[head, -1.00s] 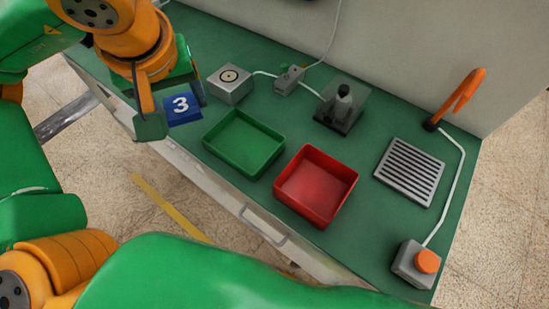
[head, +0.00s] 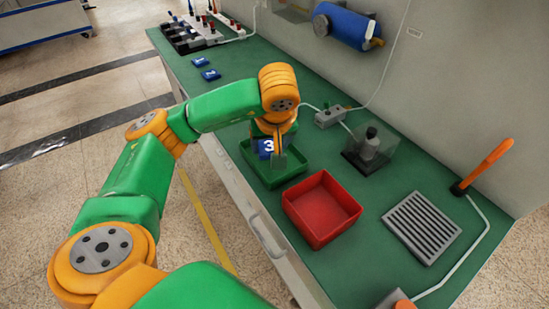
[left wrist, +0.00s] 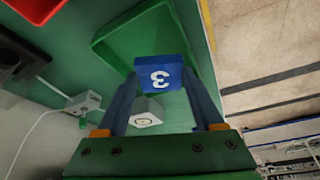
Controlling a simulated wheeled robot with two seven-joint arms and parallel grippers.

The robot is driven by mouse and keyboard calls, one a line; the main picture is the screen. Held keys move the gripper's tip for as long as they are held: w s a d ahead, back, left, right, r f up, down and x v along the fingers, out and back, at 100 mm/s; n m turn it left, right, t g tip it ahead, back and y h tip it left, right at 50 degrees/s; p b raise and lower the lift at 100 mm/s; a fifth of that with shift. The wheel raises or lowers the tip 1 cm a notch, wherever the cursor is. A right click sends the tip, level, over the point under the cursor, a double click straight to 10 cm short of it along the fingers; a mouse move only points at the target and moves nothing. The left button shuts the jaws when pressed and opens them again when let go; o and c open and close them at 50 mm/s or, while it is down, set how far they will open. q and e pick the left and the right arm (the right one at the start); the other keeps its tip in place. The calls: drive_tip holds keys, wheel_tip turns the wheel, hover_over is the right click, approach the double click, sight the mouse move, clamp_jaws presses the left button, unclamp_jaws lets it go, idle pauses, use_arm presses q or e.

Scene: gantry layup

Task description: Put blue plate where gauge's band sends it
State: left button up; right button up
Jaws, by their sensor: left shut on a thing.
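My left gripper (head: 277,154) is shut on a blue plate (head: 265,148) marked with a white 3. It holds the plate over the green tray (head: 275,180). In the left wrist view the blue plate (left wrist: 160,73) is between the fingers, and the green tray (left wrist: 120,42) lies beyond it. I cannot tell how high the plate is above the tray floor. A pale box with a round ringed top (left wrist: 147,112) shows between the fingers; my arm hides it in the head view. A small grey box with a green part (head: 330,117) is behind the gripper. My right gripper is not in view.
A red tray (head: 322,208) stands right of the green one. A clear-shielded fixture (head: 368,147), a slotted grille (head: 422,227) and an orange lever (head: 485,167) are farther right. Two blue plates (head: 210,74) (head: 200,61) lie at the far left, near a rack (head: 190,38).

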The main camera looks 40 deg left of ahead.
use_arm(q)
drive_tip(key=shift+w+a+f+p, duration=0.15)
drive_tip(key=shift+w+f+p, duration=0.35)
drive_tip(key=shift+w+f, duration=0.4)
drive_tip(key=f, duration=0.1)
drive_tip(key=f+p, duration=0.1)
drive_tip(key=shift+s+f, duration=0.2)
drive_tip(key=shift+f, duration=0.5)
drive_tip(key=o, duration=1.2)
